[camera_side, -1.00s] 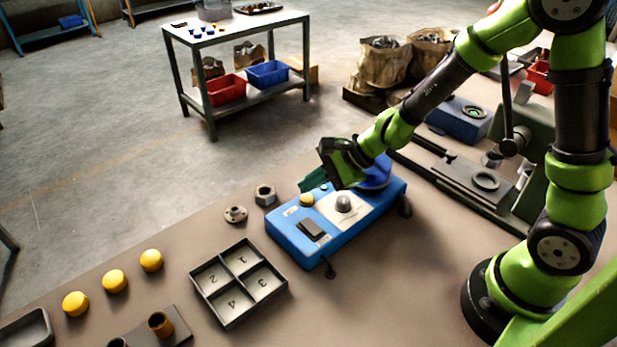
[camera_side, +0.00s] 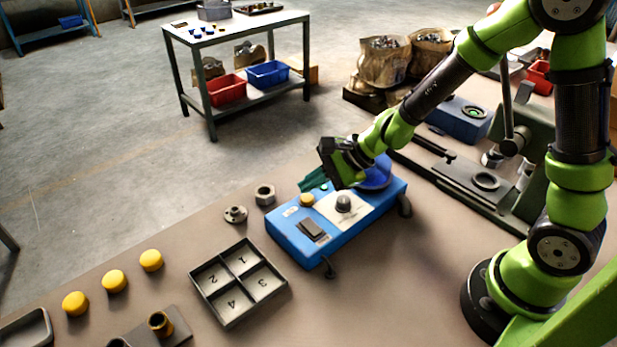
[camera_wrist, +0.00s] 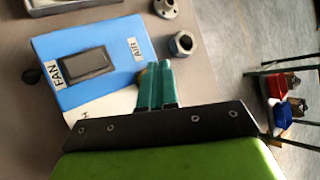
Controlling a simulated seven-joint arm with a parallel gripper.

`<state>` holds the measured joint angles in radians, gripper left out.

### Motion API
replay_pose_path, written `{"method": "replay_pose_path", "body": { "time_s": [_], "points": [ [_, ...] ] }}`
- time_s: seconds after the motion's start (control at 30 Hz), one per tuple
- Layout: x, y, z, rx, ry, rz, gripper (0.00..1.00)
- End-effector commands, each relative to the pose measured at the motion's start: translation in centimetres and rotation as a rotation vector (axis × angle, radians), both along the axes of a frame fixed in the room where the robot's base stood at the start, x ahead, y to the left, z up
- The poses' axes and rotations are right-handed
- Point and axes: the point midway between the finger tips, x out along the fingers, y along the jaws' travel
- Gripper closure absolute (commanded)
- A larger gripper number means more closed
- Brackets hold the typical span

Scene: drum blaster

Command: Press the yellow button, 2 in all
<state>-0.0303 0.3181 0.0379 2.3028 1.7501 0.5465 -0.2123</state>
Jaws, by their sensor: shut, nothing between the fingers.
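The yellow button (camera_side: 306,200) sits on the top of a blue control box (camera_side: 283,238). The wrist view also shows the closed fingers (camera_wrist: 156,68) over the box edge.
The box also carries a dark FAN rocker switch (camera_wrist: 85,65), a grey knob (camera_side: 343,203) and a blue dome (camera_side: 375,176). A hex nut (camera_side: 265,195) and a flanged piece (camera_side: 236,214) lie beside it. A four-compartment tray (camera_side: 220,318) and loose yellow caps (camera_side: 114,281) lie further left.

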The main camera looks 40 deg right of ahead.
Motion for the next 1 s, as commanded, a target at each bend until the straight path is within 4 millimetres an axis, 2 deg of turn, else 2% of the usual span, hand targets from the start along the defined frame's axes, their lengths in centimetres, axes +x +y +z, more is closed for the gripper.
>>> {"method": "replay_pose_path", "body": {
  "time_s": [0.73,1.0],
  "points": [
    [-0.01,0.01,-0.03,0.000,0.000,0.000,1.00],
    [-0.04,0.03,-0.83,-0.001,0.001,0.002,1.00]
  ]
}}
